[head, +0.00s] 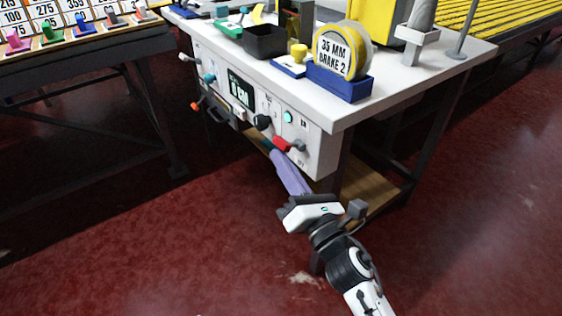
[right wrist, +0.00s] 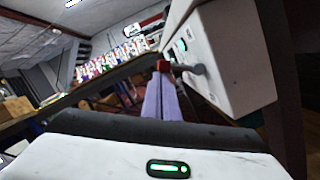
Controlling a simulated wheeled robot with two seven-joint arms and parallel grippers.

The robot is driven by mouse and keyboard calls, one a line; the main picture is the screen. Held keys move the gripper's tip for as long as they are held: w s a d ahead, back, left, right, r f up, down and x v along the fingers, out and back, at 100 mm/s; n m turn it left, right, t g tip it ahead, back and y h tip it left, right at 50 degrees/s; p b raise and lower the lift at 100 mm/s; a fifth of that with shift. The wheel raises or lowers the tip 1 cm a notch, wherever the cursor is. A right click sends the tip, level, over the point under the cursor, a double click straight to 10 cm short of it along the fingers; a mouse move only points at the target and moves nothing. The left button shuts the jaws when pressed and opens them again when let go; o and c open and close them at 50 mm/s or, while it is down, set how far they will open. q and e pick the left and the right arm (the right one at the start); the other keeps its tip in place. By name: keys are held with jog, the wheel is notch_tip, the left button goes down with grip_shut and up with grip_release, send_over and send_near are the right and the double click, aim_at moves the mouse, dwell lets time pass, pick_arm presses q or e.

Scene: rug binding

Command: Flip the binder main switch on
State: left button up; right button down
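The switch on the front panel of the white binder bench (head: 312,140) has a red handle (head: 282,144) on a grey mount, below a lit green lamp (head: 288,117). The handle points left, roughly level. Small marks above and below it are too small to read surely. My right gripper (head: 268,146) reaches up from below, its lavender fingers close together, tips beside the handle. In the right wrist view the red handle (right wrist: 163,66) shows right at the fingertips (right wrist: 162,76). Contact cannot be told. My left gripper is not in view.
A black knob (head: 262,122), a display (head: 240,90) and other controls line the panel to the left. On the bench top stand a tape roll (head: 343,52) in a blue holder and a black bin (head: 264,42). The red floor below is open.

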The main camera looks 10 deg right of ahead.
jog(key=shift+r, duration=0.1)
